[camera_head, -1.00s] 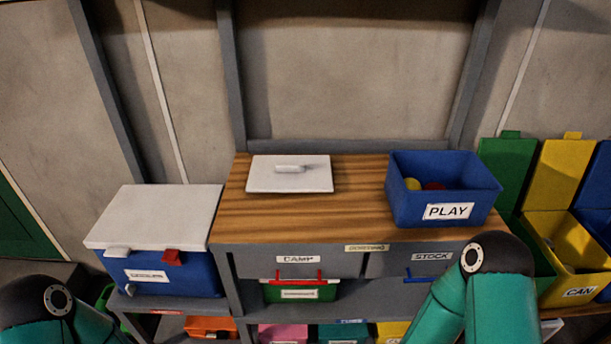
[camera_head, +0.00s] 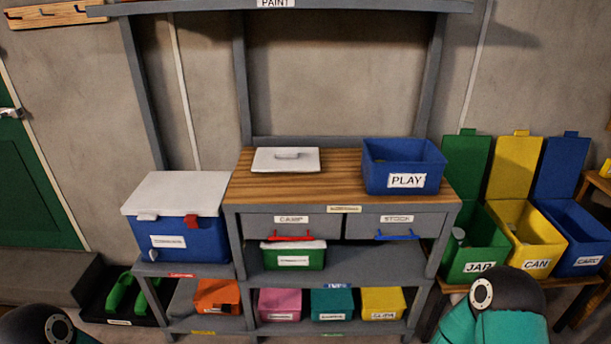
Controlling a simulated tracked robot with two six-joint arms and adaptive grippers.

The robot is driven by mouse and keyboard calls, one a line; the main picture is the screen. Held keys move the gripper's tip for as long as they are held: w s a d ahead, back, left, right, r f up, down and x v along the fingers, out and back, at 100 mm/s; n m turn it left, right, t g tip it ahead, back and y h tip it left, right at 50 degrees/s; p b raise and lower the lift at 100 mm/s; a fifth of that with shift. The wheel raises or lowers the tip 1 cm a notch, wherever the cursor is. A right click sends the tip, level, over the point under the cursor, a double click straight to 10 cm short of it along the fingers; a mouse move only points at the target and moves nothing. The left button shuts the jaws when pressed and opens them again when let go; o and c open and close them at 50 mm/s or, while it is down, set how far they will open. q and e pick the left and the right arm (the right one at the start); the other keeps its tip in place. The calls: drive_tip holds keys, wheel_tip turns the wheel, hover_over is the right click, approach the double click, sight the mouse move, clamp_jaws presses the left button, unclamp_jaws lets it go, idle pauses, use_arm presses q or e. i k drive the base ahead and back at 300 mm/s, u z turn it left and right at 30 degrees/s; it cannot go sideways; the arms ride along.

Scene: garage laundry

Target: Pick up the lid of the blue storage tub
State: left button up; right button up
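The blue storage tub (camera_head: 385,180) labelled PLAY stands open at the right end of the wooden bench top. Its inside is mostly hidden from this angle. A flat white lid (camera_head: 262,162) with a raised handle (camera_head: 287,154) lies on the left part of the same bench top, apart from the tub. My two arms show only as upper links at the bottom left and bottom right edges. Neither gripper is in the picture.
A blue cooler (camera_head: 197,241) with a white top stands left of the bench. Open green (camera_head: 468,238), yellow (camera_head: 514,216) and blue (camera_head: 585,220) bins stand at the right. Drawers and small boxes lie below. The wooden top (camera_head: 330,180) is bare between lid and tub.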

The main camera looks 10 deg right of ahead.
sight(266, 159)
drive_tip(key=z, duration=0.2)
drive_tip(key=k, duration=0.3)
drive_tip(key=z, duration=0.45)
drive_tip(key=i, duration=0.95)
